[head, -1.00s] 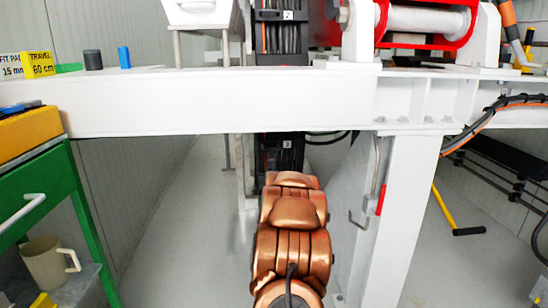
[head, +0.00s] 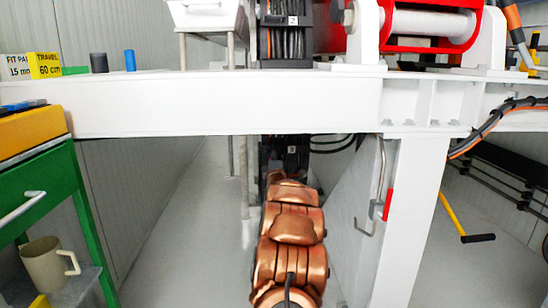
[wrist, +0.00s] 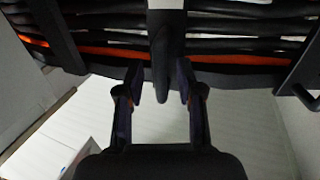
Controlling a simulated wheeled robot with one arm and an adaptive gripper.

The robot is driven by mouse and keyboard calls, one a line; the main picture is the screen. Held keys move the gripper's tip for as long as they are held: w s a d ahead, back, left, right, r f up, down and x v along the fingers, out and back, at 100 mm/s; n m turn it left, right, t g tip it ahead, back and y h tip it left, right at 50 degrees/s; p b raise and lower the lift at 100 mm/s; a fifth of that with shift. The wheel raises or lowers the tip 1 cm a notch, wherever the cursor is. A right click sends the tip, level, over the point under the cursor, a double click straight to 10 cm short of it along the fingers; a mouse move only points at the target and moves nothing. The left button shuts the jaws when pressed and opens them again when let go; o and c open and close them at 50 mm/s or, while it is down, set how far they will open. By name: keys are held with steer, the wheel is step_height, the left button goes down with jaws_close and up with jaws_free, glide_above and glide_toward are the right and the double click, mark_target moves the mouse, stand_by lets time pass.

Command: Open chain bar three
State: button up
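The chain bar labelled 3 (head: 291,150) is a dark bar across a bundle of black cables, below the white beam. In the wrist view a dark bar tab (wrist: 162,60) hangs in front of black and orange cables, with part of a white label above it. My gripper (wrist: 160,82) is open. Its two fingers stand on either side of the tab, with a narrow gap showing on each side. The bar looks closed across the cables. In the head view my copper-coloured arm hides the gripper and the lower chain.
The white beam (head: 220,105) crosses above my arm, with chain bar two (head: 293,21) above it. A white post (head: 408,215) with a red-marked hook handle (head: 387,204) stands on the right. A green and yellow cabinet (head: 40,185) stands on the left.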

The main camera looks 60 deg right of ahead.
steer(key=shift+w+d, duration=0.1)
steer(key=shift+c, duration=0.4)
jaws_close()
stand_by(0.3)
